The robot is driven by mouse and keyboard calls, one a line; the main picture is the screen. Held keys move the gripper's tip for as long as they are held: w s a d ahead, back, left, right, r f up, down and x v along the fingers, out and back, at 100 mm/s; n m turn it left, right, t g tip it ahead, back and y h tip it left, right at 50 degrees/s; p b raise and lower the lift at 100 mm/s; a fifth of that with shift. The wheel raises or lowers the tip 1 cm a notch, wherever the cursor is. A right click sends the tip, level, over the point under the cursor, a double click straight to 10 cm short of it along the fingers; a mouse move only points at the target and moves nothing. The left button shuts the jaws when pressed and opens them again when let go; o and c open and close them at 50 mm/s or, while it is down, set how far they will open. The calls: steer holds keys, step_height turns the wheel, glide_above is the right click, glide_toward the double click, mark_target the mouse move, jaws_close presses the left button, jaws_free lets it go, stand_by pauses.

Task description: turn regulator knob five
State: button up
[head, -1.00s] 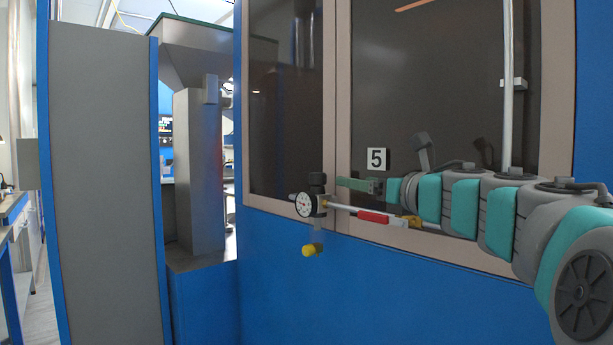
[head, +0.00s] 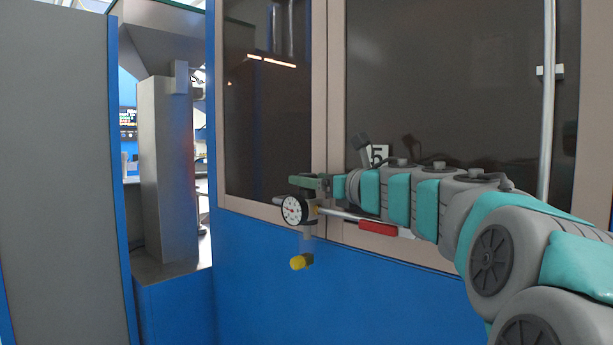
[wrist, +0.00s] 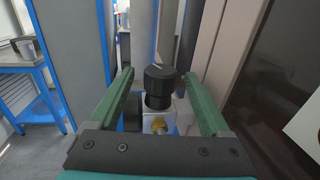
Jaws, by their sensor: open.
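The black regulator knob (wrist: 159,88) stands upright between the two green fingers of my gripper (wrist: 158,76) in the wrist view. The fingers are open, with a gap visible on each side of the knob. In the head view my gripper (head: 308,183) is at the top of the regulator and largely hides the knob. A round white dial gauge (head: 293,209) sits on the regulator's front.
A pipe with a red-handled valve (head: 378,228) runs right of the regulator, below my arm. A yellow-ended fitting (head: 300,262) hangs beneath. A blue machine wall and dark window (head: 270,120) lie close behind. A grey cabinet (head: 55,180) stands at left.

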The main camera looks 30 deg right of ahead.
steer(key=shift+w+a, duration=0.2)
steer(key=shift+w, duration=1.05)
jaws_close()
